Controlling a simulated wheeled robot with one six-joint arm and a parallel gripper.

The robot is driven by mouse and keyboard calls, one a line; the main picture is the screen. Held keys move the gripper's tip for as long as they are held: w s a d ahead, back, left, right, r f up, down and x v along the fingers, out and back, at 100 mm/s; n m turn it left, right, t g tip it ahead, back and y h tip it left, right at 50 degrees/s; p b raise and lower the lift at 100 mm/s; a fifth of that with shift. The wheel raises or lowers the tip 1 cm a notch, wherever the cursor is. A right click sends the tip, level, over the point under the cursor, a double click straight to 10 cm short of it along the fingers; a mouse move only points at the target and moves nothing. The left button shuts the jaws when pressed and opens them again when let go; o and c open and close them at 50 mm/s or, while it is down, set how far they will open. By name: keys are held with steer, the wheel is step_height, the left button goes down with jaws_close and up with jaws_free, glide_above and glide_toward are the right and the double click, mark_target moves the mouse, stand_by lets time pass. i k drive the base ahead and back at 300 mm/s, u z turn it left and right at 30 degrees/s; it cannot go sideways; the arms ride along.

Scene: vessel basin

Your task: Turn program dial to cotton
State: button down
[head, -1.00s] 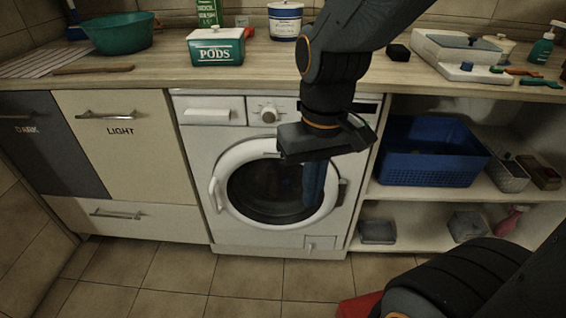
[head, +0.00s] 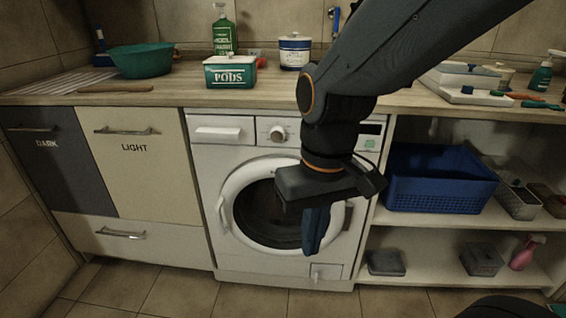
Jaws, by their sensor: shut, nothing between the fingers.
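The program dial (head: 278,133) is a round pale knob on the upper panel of the white washing machine (head: 230,262). Its markings are too small to read, so I cannot tell its setting. My gripper (head: 314,240) hangs in front of the machine, below and to the right of the dial and apart from it. Its dark blue fingers point down and look shut, with nothing seen between them. The gripper and wrist cover part of the round door (head: 229,200) and the panel right of the dial. The dial itself is in clear view.
The detergent drawer (head: 220,133) is left of the dial. The wooden counter (head: 150,97) overhangs the panel and holds a PODS box (head: 230,73) and a white tub (head: 294,52). Cabinets stand left; shelves with a blue basket (head: 440,180) stand right.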

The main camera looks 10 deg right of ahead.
mark_target(277, 133)
steer(key=k, duration=0.5)
steer(key=z, duration=1.3)
steer(key=i, duration=0.9)
steer(key=u, duration=2)
